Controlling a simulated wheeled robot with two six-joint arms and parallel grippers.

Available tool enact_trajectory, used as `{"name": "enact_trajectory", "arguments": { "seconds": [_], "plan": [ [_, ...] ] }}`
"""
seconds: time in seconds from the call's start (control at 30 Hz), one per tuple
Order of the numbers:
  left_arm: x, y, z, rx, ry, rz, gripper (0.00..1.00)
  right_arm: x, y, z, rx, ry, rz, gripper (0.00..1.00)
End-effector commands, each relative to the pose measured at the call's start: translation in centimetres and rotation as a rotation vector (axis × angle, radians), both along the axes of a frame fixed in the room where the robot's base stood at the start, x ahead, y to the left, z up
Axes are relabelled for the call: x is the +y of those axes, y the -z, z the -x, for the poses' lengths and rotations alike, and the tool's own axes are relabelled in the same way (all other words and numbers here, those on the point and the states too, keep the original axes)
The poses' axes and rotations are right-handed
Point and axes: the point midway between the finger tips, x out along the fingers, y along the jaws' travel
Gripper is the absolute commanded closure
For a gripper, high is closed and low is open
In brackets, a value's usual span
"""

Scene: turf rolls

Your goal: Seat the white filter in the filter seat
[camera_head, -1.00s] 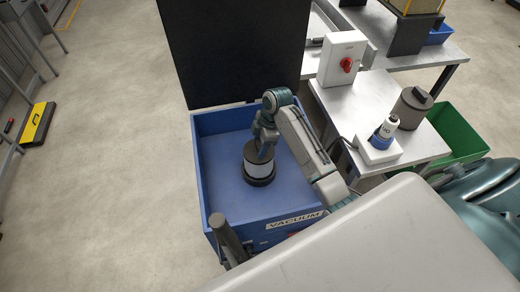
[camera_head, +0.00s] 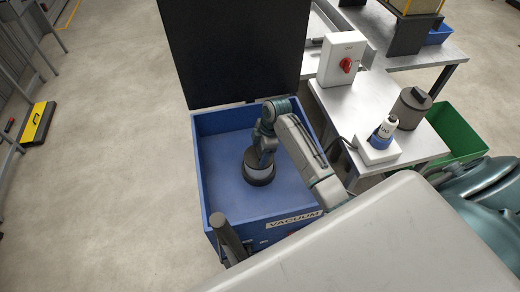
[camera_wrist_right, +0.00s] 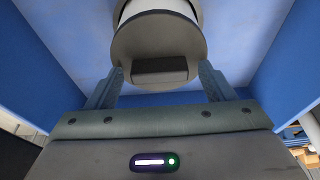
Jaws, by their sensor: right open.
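The white filter (camera_wrist_right: 158,10) shows in the right wrist view as a narrow white band behind its round grey cap (camera_wrist_right: 160,40), which has a dark block-like grip (camera_wrist_right: 160,70). In the head view the cap (camera_head: 252,157) sits low, close to the dark round filter seat (camera_head: 260,181) on the floor of the blue box, and I see no clear white wall. My right gripper (camera_head: 263,160) is open above it. In the wrist view its fingers (camera_wrist_right: 160,76) stand apart on either side of the grip. My left gripper is not in view.
The blue vacuum box (camera_head: 201,170) has walls around the filter and a raised black lid (camera_head: 235,50) behind. To the right, a grey table (camera_head: 350,105) carries a white switch box (camera_head: 341,60), a blue-and-white plug (camera_head: 384,133) and a grey canister (camera_head: 410,107).

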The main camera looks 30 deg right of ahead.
Motion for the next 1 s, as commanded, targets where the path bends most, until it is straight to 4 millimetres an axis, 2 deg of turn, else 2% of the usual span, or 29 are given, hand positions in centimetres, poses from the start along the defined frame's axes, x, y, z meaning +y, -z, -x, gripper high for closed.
{"name": "enact_trajectory", "arguments": {
  "seconds": [0.17, 0.5, 0.63, 0.8, 1.0],
  "plan": [
    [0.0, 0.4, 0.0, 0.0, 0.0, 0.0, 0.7, -0.4, -1.3, 0.0, -0.004, 0.001, 0.001, 0.24],
    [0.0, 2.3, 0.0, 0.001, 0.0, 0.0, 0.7, -2.3, -8.1, 0.4, -0.005, 0.001, 0.003, 0.24],
    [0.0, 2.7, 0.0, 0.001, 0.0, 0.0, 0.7, -2.8, -10.1, 0.6, -0.004, 0.0, 0.002, 0.24],
    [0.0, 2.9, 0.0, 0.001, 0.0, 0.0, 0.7, -3.1, -11.6, 0.7, -0.002, 0.001, 0.0, 0.24],
    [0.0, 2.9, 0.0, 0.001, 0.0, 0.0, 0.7, -3.1, -11.8, 0.8, 0.0, 0.0, -0.001, 0.24]
  ]
}}
